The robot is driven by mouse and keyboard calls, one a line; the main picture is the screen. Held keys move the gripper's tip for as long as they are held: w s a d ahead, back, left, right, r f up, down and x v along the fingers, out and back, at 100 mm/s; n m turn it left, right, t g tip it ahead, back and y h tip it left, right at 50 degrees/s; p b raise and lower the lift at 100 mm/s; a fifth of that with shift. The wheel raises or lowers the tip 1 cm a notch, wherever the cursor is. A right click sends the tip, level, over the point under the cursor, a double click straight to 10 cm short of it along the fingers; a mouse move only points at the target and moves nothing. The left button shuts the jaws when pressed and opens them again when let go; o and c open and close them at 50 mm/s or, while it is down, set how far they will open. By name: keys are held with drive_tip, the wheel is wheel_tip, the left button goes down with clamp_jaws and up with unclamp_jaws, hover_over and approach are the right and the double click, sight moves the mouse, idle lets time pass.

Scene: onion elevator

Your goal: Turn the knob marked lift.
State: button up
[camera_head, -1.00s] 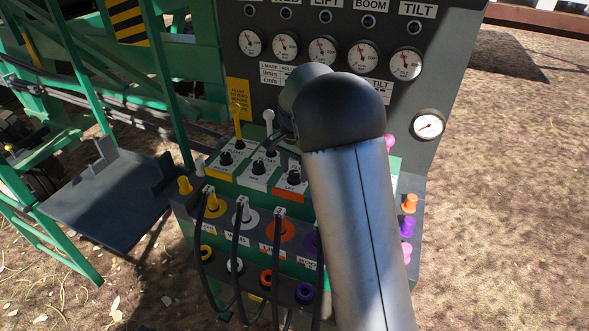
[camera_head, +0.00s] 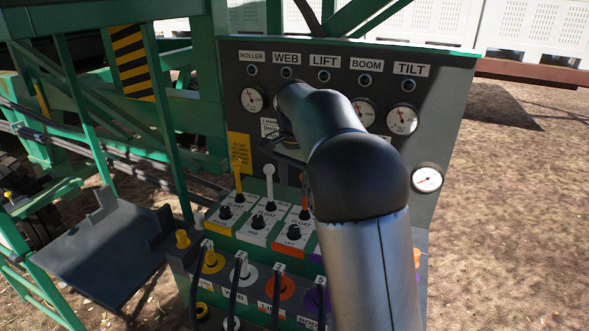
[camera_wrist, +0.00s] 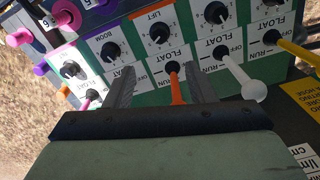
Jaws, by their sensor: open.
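The lift knob is a small black knob (camera_wrist: 160,33) on a white panel with an orange LIFT label, near the top middle of the wrist view. My gripper (camera_wrist: 158,68) is open and empty in the wrist view. Its fingers are below the knob in the picture, one on either side of the orange lever (camera_wrist: 176,88). I cannot tell whether they touch anything. In the head view my arm hides most of the gripper.
A white lever (camera_wrist: 240,78) and a yellow lever (camera_wrist: 295,48) stand right of the orange lever in the wrist view. The boom knob (camera_wrist: 111,50) is left of the lift knob. Cables (camera_head: 236,285) loop in front of the console. The gauge panel (camera_head: 440,100) rises behind.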

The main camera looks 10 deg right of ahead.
wheel_tip(320, 180, up, 4)
drive_tip(key=shift+f, duration=0.15)
idle(0.3)
drive_tip(key=s+f+n, duration=0.3)
drive_tip(key=s+f, duration=0.1)
drive_tip(key=s, duration=0.7)
drive_tip(key=s+f+n, duration=0.3)
drive_tip(key=s+f, duration=0.2)
drive_tip(key=s, duration=0.6)
drive_tip(key=s+f+n, duration=0.4)
drive_tip(key=s+f, duration=0.1)
drive_tip(key=s, duration=0.6)
drive_tip(key=shift+s+a+f, duration=0.25)
drive_tip(key=shift+s+a, duration=0.05)
drive_tip(key=shift+a, duration=0.05)
